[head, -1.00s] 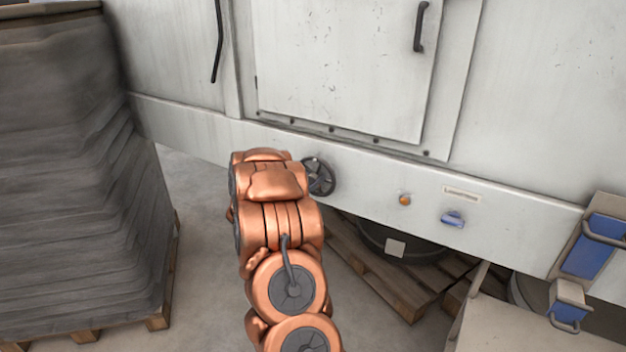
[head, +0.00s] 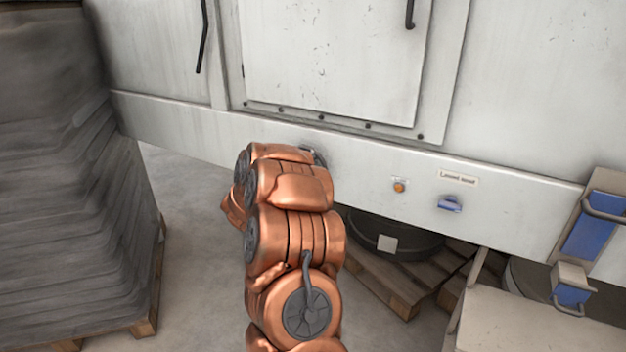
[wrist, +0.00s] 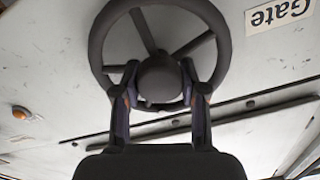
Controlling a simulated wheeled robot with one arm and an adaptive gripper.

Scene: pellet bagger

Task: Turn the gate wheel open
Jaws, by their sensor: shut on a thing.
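The gate wheel (wrist: 220,48) is a dark spoked handwheel with a round hub, on the white machine panel. In the wrist view my gripper (wrist: 160,100) is shut on it, with one finger on each side of the hub at the near part of the wheel. The exact contact points of the fingertips are hard to see. In the head view only a dark edge of the wheel (head: 319,156) shows; my copper arm hides the rest, and my gripper is hidden there too.
A Gate label (wrist: 281,12) is beside the wheel. An orange button (head: 399,187) and a blue knob (head: 449,204) are on the panel to the right. A tall grey stack (head: 65,180) on a pallet stands left. A dark drum (head: 400,240) sits on a pallet under the machine.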

